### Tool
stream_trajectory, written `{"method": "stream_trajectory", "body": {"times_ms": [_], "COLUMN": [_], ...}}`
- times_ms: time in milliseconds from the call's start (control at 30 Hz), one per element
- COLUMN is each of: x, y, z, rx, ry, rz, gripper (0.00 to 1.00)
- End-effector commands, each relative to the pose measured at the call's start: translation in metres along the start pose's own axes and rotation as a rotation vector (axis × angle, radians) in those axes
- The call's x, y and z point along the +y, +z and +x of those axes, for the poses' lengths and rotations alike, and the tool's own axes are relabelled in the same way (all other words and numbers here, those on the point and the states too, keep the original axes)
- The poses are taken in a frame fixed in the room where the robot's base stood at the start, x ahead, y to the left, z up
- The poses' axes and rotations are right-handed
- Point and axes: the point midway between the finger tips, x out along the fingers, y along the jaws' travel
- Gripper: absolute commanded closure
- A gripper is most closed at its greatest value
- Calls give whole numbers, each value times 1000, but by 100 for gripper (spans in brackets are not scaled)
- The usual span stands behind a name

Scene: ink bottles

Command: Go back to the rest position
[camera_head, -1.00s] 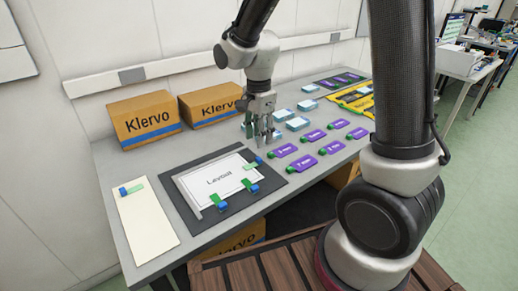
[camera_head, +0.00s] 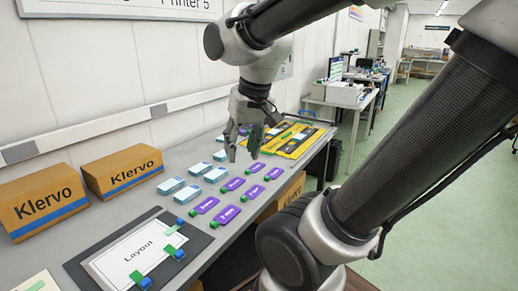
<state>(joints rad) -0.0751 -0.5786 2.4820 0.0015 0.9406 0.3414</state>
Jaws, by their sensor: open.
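My gripper (camera_head: 242,145) hangs over the far part of the grey table (camera_head: 205,250), fingers pointing down. It is open with nothing between its fingers. Several light blue and white boxes (camera_head: 171,186) lie to the left of the tags. My gripper is above these things, apart from them. A yellow and black mat (camera_head: 292,141) lies behind and to the right of my gripper.
Two Klervo cartons (camera_head: 123,170) stand along the wall at left. A dark board with a Layout sheet (camera_head: 137,250) and blue and green clips lies at the near left. A side table with equipment (camera_head: 345,95) stands at the back. Green floor at right is clear.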

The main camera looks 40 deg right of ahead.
Motion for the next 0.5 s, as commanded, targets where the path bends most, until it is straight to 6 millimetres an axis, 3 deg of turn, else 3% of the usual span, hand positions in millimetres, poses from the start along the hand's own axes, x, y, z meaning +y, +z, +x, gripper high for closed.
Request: {"method": "stream_trajectory", "body": {"times_ms": [100,200,500], "x": [19,26,28], "y": [22,32,35], "z": [-14,-18,-18], "rx": [55,76,81], "ry": [3,9,11], "rz": [-156,-237,-270], "gripper": [60,60,60]}}
